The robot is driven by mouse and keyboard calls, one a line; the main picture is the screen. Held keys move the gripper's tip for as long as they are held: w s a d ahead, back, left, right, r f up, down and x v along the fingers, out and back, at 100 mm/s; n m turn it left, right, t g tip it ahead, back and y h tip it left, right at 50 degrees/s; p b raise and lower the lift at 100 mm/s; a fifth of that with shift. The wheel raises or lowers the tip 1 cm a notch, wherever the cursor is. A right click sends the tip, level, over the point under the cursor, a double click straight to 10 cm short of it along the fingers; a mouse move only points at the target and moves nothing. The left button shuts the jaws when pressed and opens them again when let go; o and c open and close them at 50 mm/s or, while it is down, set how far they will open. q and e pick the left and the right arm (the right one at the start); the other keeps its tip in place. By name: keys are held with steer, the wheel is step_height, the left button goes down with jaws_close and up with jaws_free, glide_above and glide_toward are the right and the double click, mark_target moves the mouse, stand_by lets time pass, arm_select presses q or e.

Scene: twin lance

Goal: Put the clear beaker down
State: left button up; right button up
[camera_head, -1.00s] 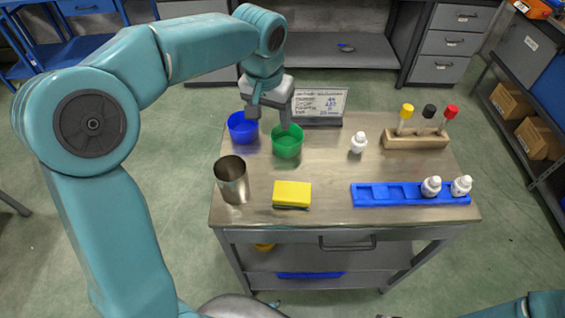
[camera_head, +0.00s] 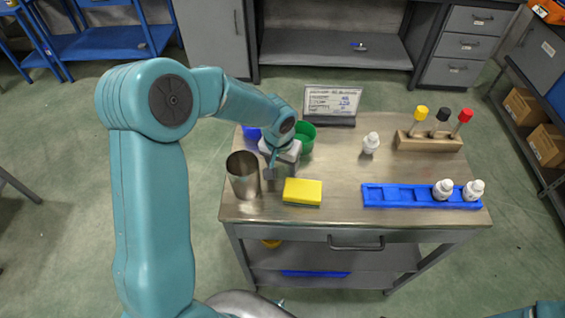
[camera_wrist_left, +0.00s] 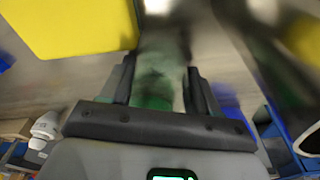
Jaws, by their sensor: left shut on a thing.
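My left gripper (camera_head: 280,180) is low over the table's left part, between the metal cup and the yellow sponge. In the left wrist view, the left gripper (camera_wrist_left: 161,82) is shut on the clear beaker (camera_wrist_left: 158,72), a blurred see-through shape with a greenish tint between its fingers. In the head view I cannot make out the beaker. I cannot tell whether its base touches the table (camera_head: 340,205). My right gripper is not in view.
The metal cup (camera_head: 243,178) stands left of the gripper and the yellow sponge (camera_head: 303,191) right of it. A green bowl (camera_head: 306,137) and a partly hidden blue bowl (camera_head: 251,132) are behind.

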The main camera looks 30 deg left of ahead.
arm_select(q)
steer(key=shift+s, duration=0.1)
steer(key=shift+f, duration=0.1)
steer(key=o, duration=1)
